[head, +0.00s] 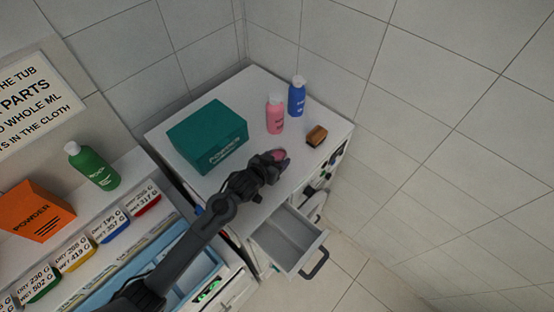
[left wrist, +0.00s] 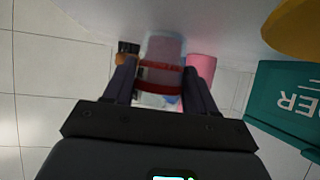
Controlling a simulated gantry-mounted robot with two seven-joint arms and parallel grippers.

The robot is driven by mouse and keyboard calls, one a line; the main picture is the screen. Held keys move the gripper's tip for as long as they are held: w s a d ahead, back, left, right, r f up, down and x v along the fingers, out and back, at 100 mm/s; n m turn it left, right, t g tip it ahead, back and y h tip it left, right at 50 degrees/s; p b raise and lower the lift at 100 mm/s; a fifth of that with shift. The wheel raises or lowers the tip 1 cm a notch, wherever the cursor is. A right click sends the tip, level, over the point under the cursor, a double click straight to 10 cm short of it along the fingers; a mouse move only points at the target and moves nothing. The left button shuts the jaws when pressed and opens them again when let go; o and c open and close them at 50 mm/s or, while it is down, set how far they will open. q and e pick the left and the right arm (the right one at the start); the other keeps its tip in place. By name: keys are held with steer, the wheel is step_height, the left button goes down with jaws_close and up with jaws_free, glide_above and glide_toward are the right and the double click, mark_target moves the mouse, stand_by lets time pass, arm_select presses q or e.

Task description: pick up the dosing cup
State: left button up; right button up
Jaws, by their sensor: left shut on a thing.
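My left gripper (head: 272,160) is over the white cabinet top, in front of the pink bottle. It is shut on the dosing cup (left wrist: 160,75), a small see-through cup with a red band, which shows between the two fingers in the left wrist view. In the head view the cup (head: 281,155) is a small pinkish shape at the fingertips, partly hidden by them. I cannot tell whether the cup touches the cabinet top. My right gripper is not in view.
A teal box (head: 208,137) stands left of the gripper. A pink bottle (head: 275,115), a blue bottle (head: 297,97) and a brown brush (head: 317,136) stand beyond it. An open drawer (head: 285,243) juts out in front. An orange powder box (head: 38,212) and green bottle (head: 93,167) are at left.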

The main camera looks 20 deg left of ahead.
mark_target(276, 152)
arm_select(q)
steer(key=shift+r, duration=0.7)
step_height(276, 152, up, 3)
steer(key=shift+f+b, duration=0.15)
steer(key=shift+b, duration=0.3)
steer(key=s+d+r, duration=0.1)
steer(key=d+r, duration=0.1)
steer(key=d, duration=0.1)
steer(key=s+d+r+b, duration=0.1)
steer(key=s+d+r, duration=0.1)
steer(key=d, duration=0.2)
steer(key=s+d+r+b, duration=0.1)
steer(key=s+d+r, duration=0.1)
steer(key=d, duration=0.1)
steer(key=shift+s+d+r, duration=0.15)
steer(key=shift+s+r, duration=0.05)
steer(key=shift+r, duration=0.15)
